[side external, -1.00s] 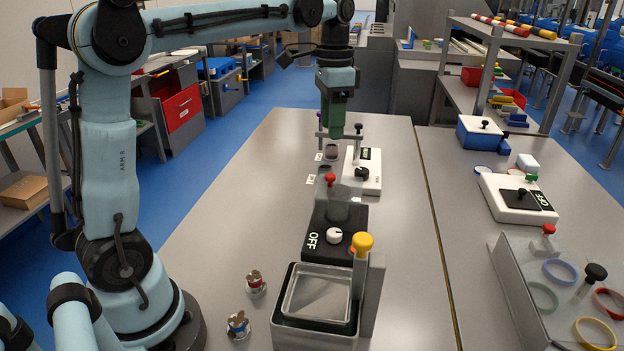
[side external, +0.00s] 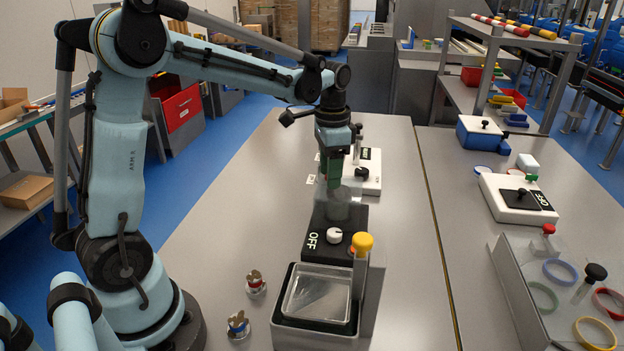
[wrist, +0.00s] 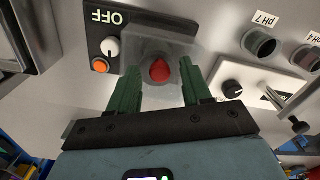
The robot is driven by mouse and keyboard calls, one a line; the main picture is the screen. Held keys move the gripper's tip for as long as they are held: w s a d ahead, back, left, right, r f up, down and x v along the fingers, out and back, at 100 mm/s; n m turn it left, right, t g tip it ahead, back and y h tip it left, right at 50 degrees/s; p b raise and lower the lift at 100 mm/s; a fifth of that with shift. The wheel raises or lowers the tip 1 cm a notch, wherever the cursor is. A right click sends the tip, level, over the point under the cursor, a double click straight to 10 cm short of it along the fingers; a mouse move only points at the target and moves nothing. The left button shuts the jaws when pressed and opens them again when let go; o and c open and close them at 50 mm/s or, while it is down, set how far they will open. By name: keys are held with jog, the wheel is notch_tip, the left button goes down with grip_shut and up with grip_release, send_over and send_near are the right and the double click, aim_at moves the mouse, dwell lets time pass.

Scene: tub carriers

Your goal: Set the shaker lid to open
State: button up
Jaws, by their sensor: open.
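A black unit (side external: 318,240) marked OFF carries a white knob (side external: 334,235) and an orange button (wrist: 99,65). A clear lid (side external: 338,207) with a red knob (wrist: 160,70) sits at its far end; I cannot tell from these views whether it lies fully shut. My gripper (side external: 334,183) is above this lid and hides the red knob in the side view. In the wrist view, my gripper (wrist: 162,75) is open, with its green fingers on either side of the red knob and no visible contact.
A white device (side external: 370,172) with a black knob stands behind. A cup labelled pH 7 (wrist: 260,42) is near the lid.

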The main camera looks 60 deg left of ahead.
grip_shut()
dwell(0.3)
jog(key=w+d, duration=0.7)
jog(key=shift+w+d, duration=0.25)
grip_release()
notch_tip(320, 180, up, 12)
dwell(0.8)
jog(key=shift+r, duration=0.1)
